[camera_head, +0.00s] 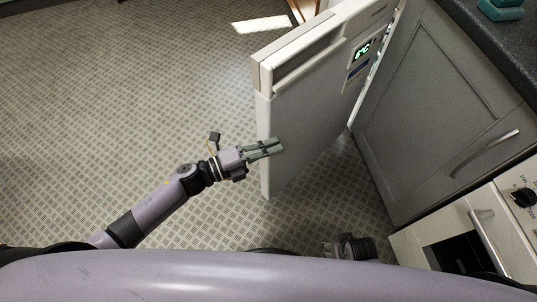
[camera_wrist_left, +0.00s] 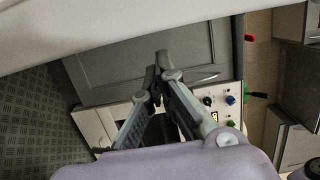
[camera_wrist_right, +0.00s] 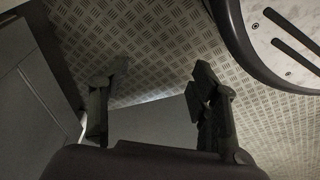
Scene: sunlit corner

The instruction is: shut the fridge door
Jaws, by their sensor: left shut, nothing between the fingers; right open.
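The fridge door (camera_head: 310,120) stands open in the head view, a grey-white slab swung away from the cabinets. It has a lit display (camera_head: 362,50) near the top right and a recessed grip (camera_head: 308,53) along its upper edge. My left gripper (camera_head: 281,147) is shut and empty, its fingers overlapping the door's free left edge; I cannot tell whether they touch. In the left wrist view the shut fingertips (camera_wrist_left: 161,62) lie below a pale slab (camera_wrist_left: 120,25), likely the door. My right gripper (camera_head: 350,246) is low near my body; its fingers (camera_wrist_right: 155,85) are open and empty in the right wrist view.
A grey cabinet door (camera_head: 430,110) stands right of the fridge under a dark worktop (camera_head: 500,45). A white cooker with knobs (camera_head: 520,197) and an oven handle (camera_head: 490,238) is at the lower right. The patterned floor (camera_head: 120,100) on the left is clear.

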